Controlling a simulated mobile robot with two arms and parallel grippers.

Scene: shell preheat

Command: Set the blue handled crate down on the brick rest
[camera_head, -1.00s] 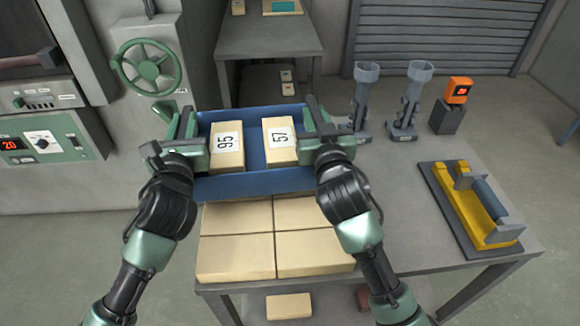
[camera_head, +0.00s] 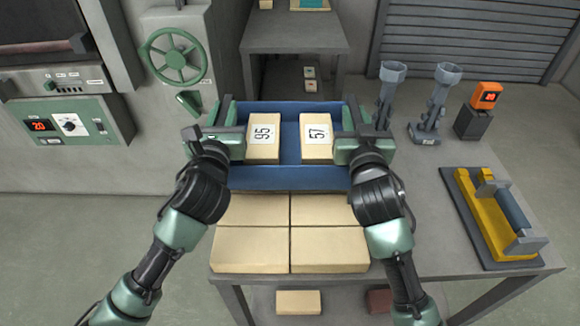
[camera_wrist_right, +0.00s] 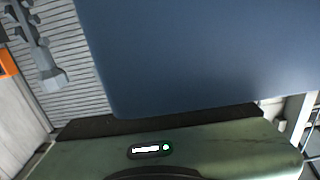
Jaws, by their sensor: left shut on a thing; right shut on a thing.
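The gap beneath the crate cannot be judged. The right wrist view shows the crate's blue wall (camera_wrist_right: 200,55) close up.
On the table (camera_head: 425,200), two grey stands (camera_head: 388,100) and (camera_head: 435,105) and an orange display (camera_head: 486,95) stand right of the crate. A yellow fixture (camera_head: 490,215) lies at the right. A green handwheel (camera_head: 180,55) is on the left cabinet.

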